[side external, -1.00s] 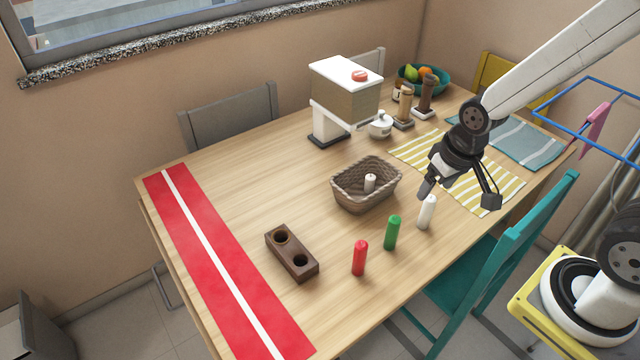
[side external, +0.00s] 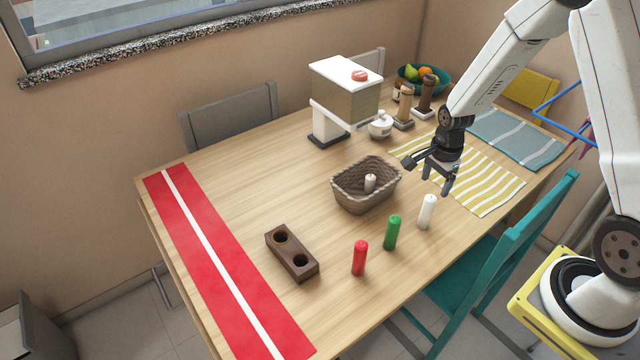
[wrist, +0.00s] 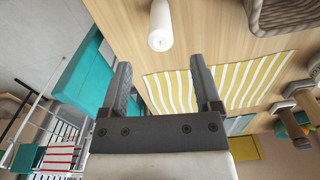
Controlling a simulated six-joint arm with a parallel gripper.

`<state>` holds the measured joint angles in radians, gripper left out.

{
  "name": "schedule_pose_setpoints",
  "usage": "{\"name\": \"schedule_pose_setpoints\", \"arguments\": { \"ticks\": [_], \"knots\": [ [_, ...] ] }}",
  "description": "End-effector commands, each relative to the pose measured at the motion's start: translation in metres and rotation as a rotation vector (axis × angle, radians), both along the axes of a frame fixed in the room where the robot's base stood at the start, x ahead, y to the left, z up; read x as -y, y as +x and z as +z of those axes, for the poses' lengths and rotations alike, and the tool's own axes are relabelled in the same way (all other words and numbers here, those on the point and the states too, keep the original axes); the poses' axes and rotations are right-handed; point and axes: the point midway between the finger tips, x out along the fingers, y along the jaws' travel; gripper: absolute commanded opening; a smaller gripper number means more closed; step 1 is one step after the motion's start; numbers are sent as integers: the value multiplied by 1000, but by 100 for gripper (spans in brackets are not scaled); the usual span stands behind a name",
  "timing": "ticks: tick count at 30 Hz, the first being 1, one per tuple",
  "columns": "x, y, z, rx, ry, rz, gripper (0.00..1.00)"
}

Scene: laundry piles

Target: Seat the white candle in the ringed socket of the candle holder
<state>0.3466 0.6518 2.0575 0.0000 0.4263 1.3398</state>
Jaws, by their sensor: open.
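The white candle (side external: 427,212) stands upright on the table to the right of the green candle (side external: 392,232) and the red candle (side external: 359,258). It also shows at the top of the wrist view (wrist: 160,27), ahead of the fingertips. The candle holder (side external: 291,253) is a dark brown block with two round sockets, on the table at the left. One socket, the farther one (side external: 281,237), seems to have a lighter rim. My gripper (side external: 427,172) is open and empty, above the table behind the white candle; its two fingers also show in the wrist view (wrist: 163,85).
A striped yellow mat (side external: 490,186) lies to the right. A teal chair (side external: 500,262) is at the near edge. Table between holder and basket is clear.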

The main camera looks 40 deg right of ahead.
Motion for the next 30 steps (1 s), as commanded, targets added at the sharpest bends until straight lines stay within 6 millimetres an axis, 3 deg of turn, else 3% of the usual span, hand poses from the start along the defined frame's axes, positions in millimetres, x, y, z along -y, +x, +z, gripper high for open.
{"name": "schedule_pose_setpoints", "arguments": {
  "ticks": [11, 21, 30],
  "knots": [
    [4, 0, -8, -7, 3, -51, 81],
    [4, 1, -29, -6, 2, -49, 81],
    [4, 1, -33, -6, 2, -49, 81]
  ]
}}
